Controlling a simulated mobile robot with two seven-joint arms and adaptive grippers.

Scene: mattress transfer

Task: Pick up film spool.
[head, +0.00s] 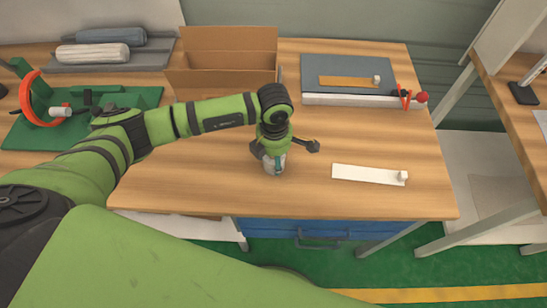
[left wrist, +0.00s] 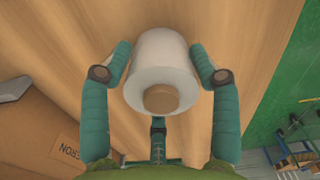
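The film spool (head: 274,164) is a small whitish roll standing on the wooden table near its front edge. In the left wrist view the spool (left wrist: 160,65) shows as a white roll with a brown round core facing the camera. My left gripper (head: 284,150) is over the spool, its fingers spread. In the wrist view, one finger of the left gripper (left wrist: 159,72) is on each side of the spool and a third is below it. I cannot tell whether any finger touches it. The spool is partly hidden by the gripper in the head view. My right gripper is not in view.
An open cardboard box (head: 225,78) stands behind the gripper. A white strip (head: 362,174) lies to its right. A blue-grey board (head: 345,66) is at the back right, a green fixture (head: 60,125) at the left. A grey tray (head: 150,57) holds rolls. The front-middle tabletop is mostly clear.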

